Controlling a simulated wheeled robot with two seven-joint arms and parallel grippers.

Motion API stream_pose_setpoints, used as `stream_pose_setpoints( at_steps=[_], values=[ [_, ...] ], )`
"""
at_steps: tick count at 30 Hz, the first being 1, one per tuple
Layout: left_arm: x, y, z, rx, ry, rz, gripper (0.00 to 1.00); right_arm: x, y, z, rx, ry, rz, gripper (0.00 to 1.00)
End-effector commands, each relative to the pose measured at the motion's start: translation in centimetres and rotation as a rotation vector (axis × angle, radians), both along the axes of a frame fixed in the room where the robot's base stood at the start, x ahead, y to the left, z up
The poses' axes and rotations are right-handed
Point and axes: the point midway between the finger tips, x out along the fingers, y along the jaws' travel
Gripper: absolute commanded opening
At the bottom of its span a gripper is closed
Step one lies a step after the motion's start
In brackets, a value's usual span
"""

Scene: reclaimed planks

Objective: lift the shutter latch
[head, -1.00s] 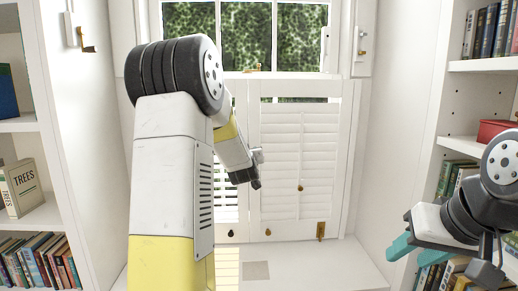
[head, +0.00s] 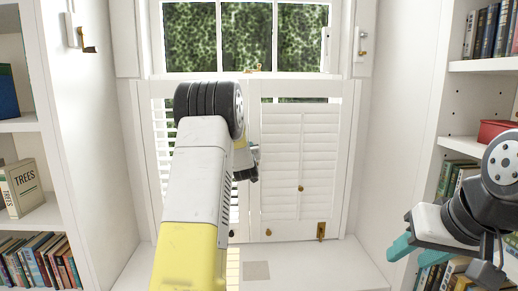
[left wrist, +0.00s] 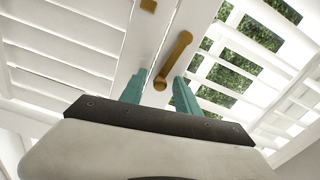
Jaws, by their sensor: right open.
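In the head view, the white louvred shutters (head: 300,160) stand closed below the window, and my left arm covers much of the left panel. The left fingers and the latch bar are hidden there. My right gripper (head: 400,246) is open and empty at the lower right, away from the shutters.
Bookshelves flank the alcove, with a TREES book (head: 22,187) at left and a red box (head: 494,131) at right. A brass plate (head: 321,230) and small knobs are on the shutters. The white ledge (head: 320,268) below is mostly clear.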

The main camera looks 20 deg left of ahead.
Motion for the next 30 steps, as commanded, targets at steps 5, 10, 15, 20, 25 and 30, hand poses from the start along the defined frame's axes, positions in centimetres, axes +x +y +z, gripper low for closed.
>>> stream_pose_setpoints(
  at_steps=[5,10,15,20,25,30],
  values=[
    [-0.02,-0.01,0.01,0.000,0.000,0.000,0.28,0.00,0.00,0.00,0.000,0.000,0.000,0.43],
    [-0.04,-0.02,0.01,0.000,0.000,0.000,0.00,0.00,0.00,0.00,0.000,0.000,0.000,0.43],
    [-0.02,-0.10,0.00,-0.001,0.000,-0.001,0.00,0.00,0.00,0.00,0.000,0.000,0.000,0.43],
    [0.01,-0.21,-0.05,-0.001,0.001,-0.003,0.00,0.00,0.00,0.00,0.000,0.000,0.000,0.43],
    [0.03,-0.33,-0.08,-0.002,0.002,-0.005,0.00,0.00,0.00,0.00,0.000,0.000,0.000,0.43],
    [0.06,-0.43,-0.11,-0.003,0.002,-0.007,0.00,0.00,0.00,0.00,0.000,0.000,0.000,0.43]
  ],
)
